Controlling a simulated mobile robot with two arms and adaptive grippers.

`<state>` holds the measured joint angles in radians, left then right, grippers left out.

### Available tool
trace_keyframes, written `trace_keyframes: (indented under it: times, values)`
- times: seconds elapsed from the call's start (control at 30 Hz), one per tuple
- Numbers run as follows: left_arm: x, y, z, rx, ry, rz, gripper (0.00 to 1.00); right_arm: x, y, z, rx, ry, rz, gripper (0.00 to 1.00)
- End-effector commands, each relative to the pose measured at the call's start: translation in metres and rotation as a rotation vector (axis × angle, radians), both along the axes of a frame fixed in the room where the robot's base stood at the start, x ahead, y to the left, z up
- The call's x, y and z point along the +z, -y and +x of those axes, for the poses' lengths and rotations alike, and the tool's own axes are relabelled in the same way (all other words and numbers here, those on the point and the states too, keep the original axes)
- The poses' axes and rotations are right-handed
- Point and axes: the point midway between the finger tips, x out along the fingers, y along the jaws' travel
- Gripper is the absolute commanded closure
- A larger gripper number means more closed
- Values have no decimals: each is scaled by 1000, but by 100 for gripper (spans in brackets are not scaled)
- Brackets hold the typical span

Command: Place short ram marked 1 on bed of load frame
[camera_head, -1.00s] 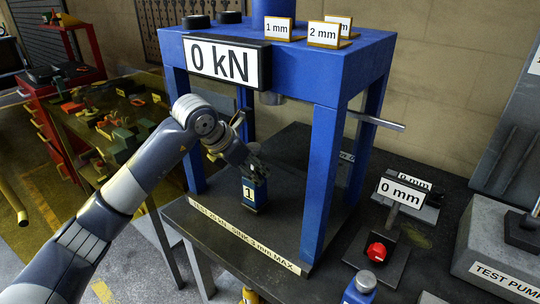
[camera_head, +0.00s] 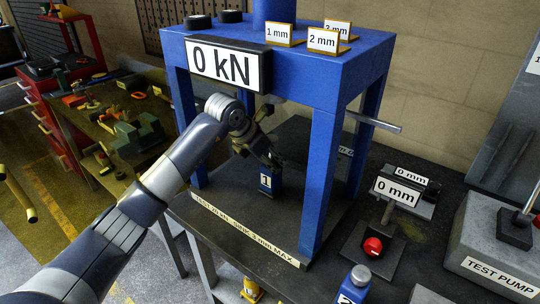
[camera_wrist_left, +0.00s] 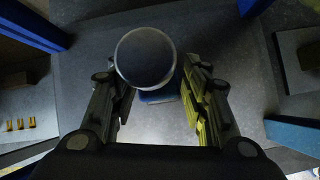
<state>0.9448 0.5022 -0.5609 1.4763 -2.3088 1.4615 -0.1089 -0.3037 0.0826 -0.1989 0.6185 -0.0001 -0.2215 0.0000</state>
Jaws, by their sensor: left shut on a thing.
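The short ram marked 1 (camera_head: 267,181) is a small blue block-like body with a white label, upright over the dark bed (camera_head: 225,199) of the blue load frame (camera_head: 325,175). My left gripper (camera_head: 273,161) reaches in between the frame's posts from the left and is shut on the ram's upper part. In the left wrist view the ram's round grey top (camera_wrist_left: 145,57) lies between the two fingers (camera_wrist_left: 155,85). I cannot tell whether its base touches the bed. My right gripper is not in view.
A 0 kN sign (camera_head: 228,64) hangs on the frame's top beam. The front right post (camera_head: 321,185) stands right of the ram. Another blue ram marked 2 (camera_head: 356,284), a red button (camera_head: 373,247) and a test pump (camera_head: 495,250) are to the right.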

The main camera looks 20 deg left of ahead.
Motion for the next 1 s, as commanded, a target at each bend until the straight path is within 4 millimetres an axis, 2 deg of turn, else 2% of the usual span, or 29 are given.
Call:
trace_keyframes:
  times: [0.43, 0.47, 0.53, 0.57, 1.0]
  values:
    - [-1, 0, 1, 0, 9, -2, 100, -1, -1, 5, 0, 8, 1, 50]
    - [-5, 0, 0, 0, 2, 0, 56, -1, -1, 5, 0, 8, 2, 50]
    - [-4, 0, 0, 0, 2, 0, 40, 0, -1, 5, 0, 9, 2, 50]
    - [-4, 0, 0, 0, 2, 0, 37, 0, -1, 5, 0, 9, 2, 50]
    - [2, -2, -1, 1, 3, 0, 37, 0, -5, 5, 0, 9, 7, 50]
